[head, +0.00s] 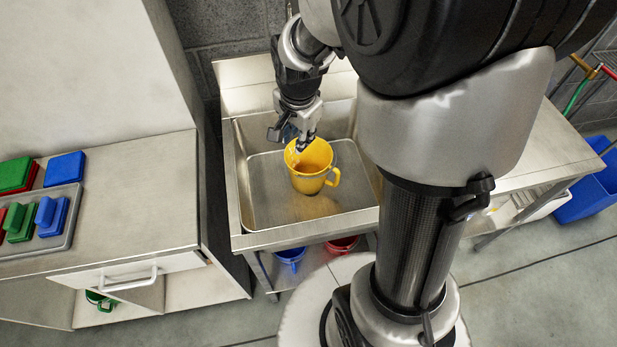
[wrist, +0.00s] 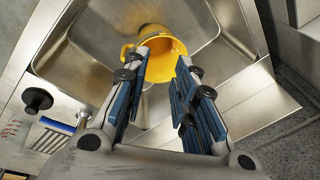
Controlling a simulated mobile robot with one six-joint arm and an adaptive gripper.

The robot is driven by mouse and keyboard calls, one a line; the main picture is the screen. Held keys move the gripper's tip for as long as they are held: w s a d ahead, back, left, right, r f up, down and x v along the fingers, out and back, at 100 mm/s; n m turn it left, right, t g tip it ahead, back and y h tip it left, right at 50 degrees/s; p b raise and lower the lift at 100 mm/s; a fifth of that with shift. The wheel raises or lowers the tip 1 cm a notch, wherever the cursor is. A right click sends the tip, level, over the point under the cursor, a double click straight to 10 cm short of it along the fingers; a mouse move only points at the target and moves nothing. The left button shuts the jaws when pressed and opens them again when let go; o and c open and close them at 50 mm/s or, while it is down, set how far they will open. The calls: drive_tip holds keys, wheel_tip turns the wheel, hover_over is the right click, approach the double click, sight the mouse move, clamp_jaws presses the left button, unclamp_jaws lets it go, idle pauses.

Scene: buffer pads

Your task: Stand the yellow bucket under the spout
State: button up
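The yellow bucket (head: 313,180) is inside the steel sink (head: 262,222), mouth up, its handle on the right in the head view. It looks upright on the sink floor, though its base contact is hard to judge. My gripper (head: 302,146) is at its far-left rim, reaching down from above. In the wrist view the bucket (wrist: 158,38) shows beyond the fingertips, its handle beside the left finger. My gripper (wrist: 161,64) is open there, its blue-padded fingers spread with a gap between them. I cannot make out the spout; my arm covers part of the area behind the sink.
Blue (head: 290,257) and red (head: 341,244) buckets stand below the sink. A blue bin (head: 590,190) is at far right. The sink floor around the yellow bucket is clear.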

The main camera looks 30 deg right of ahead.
drive_tip(key=s+a+r+n+t, duration=0.1)
drive_tip(key=s+a+r+n, duration=0.2)
drive_tip(key=s+r+n, duration=0.3)
drive_tip(key=s+a+r+n+t, duration=0.1)
drive_tip(key=s+a+r+n, duration=0.3)
drive_tip(key=s, duration=0.9)
wheel_tip(320, 180, up, 3)
drive_tip(key=n, duration=0.4)
drive_tip(key=shift+s+a+y, duration=0.25)
drive_tip(key=shift+y, duration=0.05)
